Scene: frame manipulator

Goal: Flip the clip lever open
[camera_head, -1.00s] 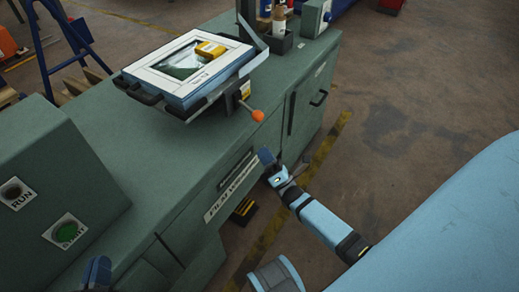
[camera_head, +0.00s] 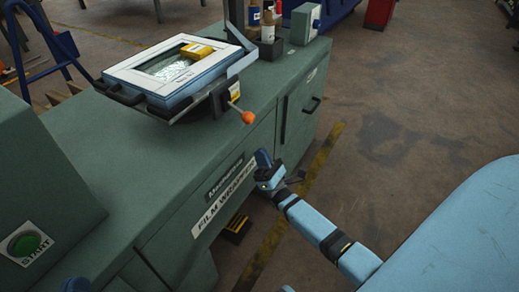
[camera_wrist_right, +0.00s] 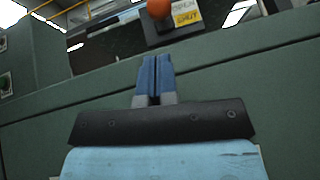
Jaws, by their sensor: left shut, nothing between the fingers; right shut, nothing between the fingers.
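The clip lever (camera_head: 236,108) is a thin rod with an orange ball knob (camera_head: 248,117). It sticks out from a dark block at the front right of the white-and-blue frame (camera_head: 124,74) on the green machine. My right gripper (camera_head: 263,158) is shut and empty, in front of the machine's front face, below the knob and apart from it. In the right wrist view the closed blue fingers (camera_wrist_right: 156,76) point up toward the orange knob (camera_wrist_right: 160,9), which the top edge cuts off. Only the blue tip of my left gripper (camera_head: 77,285) shows at the bottom left.
A yellow block (camera_head: 196,50) lies on the frame. Bottles in a dark holder (camera_head: 270,46) and a grey box (camera_head: 304,24) stand behind it. A green START button (camera_head: 25,243) is at the left.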

